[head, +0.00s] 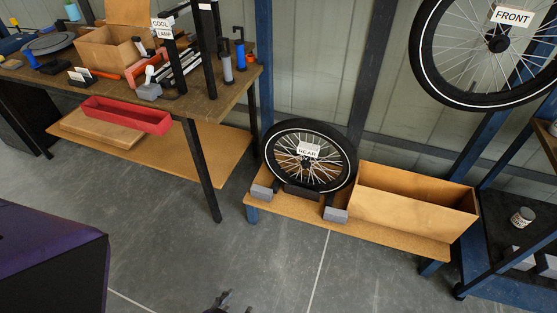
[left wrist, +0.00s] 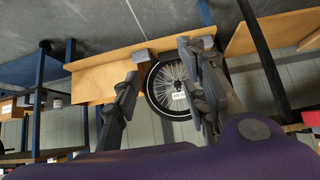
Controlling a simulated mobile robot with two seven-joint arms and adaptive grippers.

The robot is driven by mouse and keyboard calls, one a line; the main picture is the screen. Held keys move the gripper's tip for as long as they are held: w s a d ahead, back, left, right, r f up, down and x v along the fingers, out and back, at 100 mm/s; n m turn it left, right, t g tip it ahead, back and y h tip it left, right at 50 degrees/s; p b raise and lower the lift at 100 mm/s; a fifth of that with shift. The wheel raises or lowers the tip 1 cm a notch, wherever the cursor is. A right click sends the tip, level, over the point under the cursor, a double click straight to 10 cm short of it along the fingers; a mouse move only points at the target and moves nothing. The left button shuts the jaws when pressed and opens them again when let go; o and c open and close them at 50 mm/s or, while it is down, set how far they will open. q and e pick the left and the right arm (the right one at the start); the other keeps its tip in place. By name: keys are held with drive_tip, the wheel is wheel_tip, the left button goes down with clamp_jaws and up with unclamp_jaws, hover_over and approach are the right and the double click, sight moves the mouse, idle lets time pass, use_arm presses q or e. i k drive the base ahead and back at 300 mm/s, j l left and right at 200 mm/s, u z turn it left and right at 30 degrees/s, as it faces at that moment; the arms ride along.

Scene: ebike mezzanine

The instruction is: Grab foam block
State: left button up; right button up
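Two grey blocks, which look like foam, sit on the low wooden shelf by the wheel marked REAR: a left block (head: 262,192) and a right block (head: 335,215). In the left wrist view, which looks upside down, one grey block (left wrist: 141,56) shows between the fingers, near the wheel. My left gripper (head: 222,300) is only partly in view at the bottom edge of the head view, over the floor and apart from the shelf. In the left wrist view its fingers (left wrist: 160,64) are spread wide with nothing between them. My right gripper is not in view.
The REAR wheel (head: 308,157) stands beside an open wooden box (head: 412,208) on the low shelf (head: 395,240). A cluttered workbench (head: 215,103) stands at left. A blue-framed rack at right holds a can (head: 522,216) and pale grey blocks (head: 520,258). The floor ahead is clear.

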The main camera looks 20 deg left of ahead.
sight(265, 194)
drive_tip(key=i+u, duration=0.1)
drive_tip(key=u, duration=0.4)
drive_tip(key=i+l+u, duration=0.7)
drive_tip(key=i+l, duration=0.4)
drive_tip(key=l, duration=0.25)
drive_tip(key=i+l, duration=0.2)
drive_tip(key=l+u, duration=0.05)
drive_tip(key=l, duration=0.05)
